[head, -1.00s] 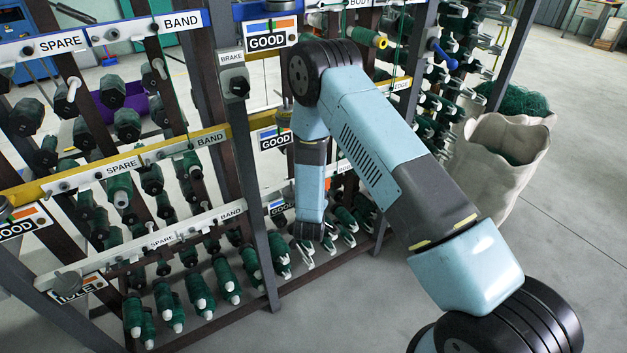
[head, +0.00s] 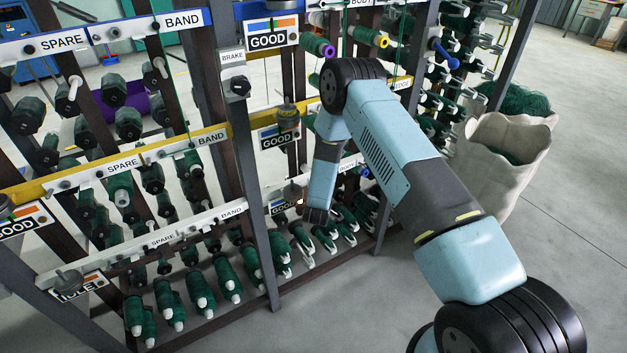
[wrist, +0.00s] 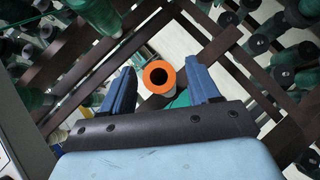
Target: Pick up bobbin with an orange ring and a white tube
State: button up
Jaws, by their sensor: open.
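The bobbin with the orange ring (wrist: 159,76) faces the camera end-on in the wrist view. Its ring surrounds a dark hole, a little of a pale tube shows below the ring, and green winding lies behind. My gripper (wrist: 161,71) is open, with one blue finger on each side of the bobbin and a gap to each. Whether the fingertips reach past the ring is hard to tell. In the head view my gripper's end (head: 316,216) is low at the rack, and a small orange spot beside it may be the ring.
Green bobbins (head: 226,277) hang in rows on the rack close around my arm. A dark upright post (head: 262,230) stands left of my gripper. Purple-ended (head: 327,51) and yellow-ended (head: 382,41) bobbins sit higher up.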

grip_shut()
dwell(0.5)
jog(key=shift+r, duration=0.1)
